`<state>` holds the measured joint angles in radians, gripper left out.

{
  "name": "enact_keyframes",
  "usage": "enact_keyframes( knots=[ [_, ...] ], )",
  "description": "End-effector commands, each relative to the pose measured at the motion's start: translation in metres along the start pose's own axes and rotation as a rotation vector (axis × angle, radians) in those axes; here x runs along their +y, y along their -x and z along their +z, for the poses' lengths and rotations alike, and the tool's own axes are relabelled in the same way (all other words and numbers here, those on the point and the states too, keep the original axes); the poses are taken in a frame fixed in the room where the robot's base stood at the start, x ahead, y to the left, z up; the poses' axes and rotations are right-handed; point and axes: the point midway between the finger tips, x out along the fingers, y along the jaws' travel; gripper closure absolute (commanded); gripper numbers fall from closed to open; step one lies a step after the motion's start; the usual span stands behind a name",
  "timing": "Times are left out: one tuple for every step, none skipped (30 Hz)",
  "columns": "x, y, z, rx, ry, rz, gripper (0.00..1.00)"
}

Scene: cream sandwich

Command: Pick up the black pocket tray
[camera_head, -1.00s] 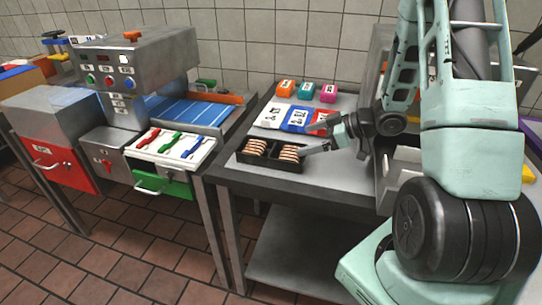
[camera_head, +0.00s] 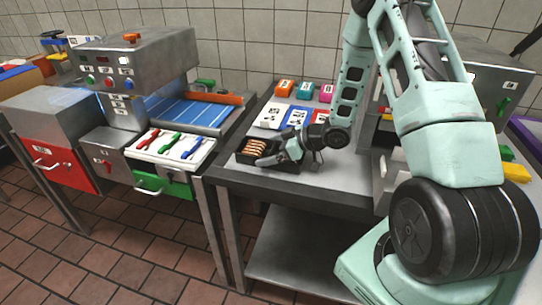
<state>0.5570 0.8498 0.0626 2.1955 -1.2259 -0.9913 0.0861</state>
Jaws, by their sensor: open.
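The black pocket tray (camera_head: 243,159) lies on the grey table near its front left edge. Brown sandwich cookies (camera_head: 256,146) stand in a row in its left pocket. My gripper (camera_head: 268,158) is open over the right part of the tray and hides the right pocket and what lies in it. The fingers point left and down at the tray. I cannot tell whether they touch it.
White, blue and red cards (camera_head: 296,118) lie behind the tray. Orange, teal and pink blocks (camera_head: 305,90) stand at the back. The table (camera_head: 310,185) is clear in front right.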

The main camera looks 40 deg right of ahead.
Motion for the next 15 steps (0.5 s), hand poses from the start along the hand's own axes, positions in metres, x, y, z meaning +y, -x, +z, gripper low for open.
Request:
enact_keyframes(
  knots=[
    [0.0001, -0.0004, 0.0000, 0.000, 0.000, 0.000, 0.00],
    [0.0002, -0.0004, 0.0000, 0.000, 0.000, 0.001, 0.00],
    [0.0002, -0.0002, 0.0000, 0.000, 0.000, 0.001, 0.00],
    [0.0002, -0.0002, 0.0000, 0.000, 0.000, 0.001, 0.00],
    [0.0003, -0.0001, 0.0000, 0.000, 0.000, 0.001, 0.00],
    [0.0003, -0.0001, 0.0000, 0.000, 0.000, 0.001, 0.08],
    [0.0003, 0.0000, 0.0000, 0.000, 0.000, 0.001, 0.17],
    [0.0003, 0.0000, 0.0000, 0.000, 0.000, 0.001, 0.25],
    [0.0003, 0.0001, 0.0000, 0.000, 0.000, 0.001, 0.35],
    [0.0003, 0.0001, 0.0000, 0.000, 0.000, 0.001, 0.35],
    [0.0003, 0.0001, 0.0000, 0.000, 0.000, 0.001, 0.36],
    [0.0004, 0.0002, -0.0004, 0.001, 0.000, 0.001, 0.36],
    [0.0005, 0.0002, -0.0004, 0.001, 0.000, 0.001, 0.36],
    [0.0005, 0.0002, -0.0004, 0.001, 0.000, 0.001, 0.36],
    [0.0005, 0.0003, -0.0004, 0.001, 0.000, 0.001, 0.36]
  ],
)
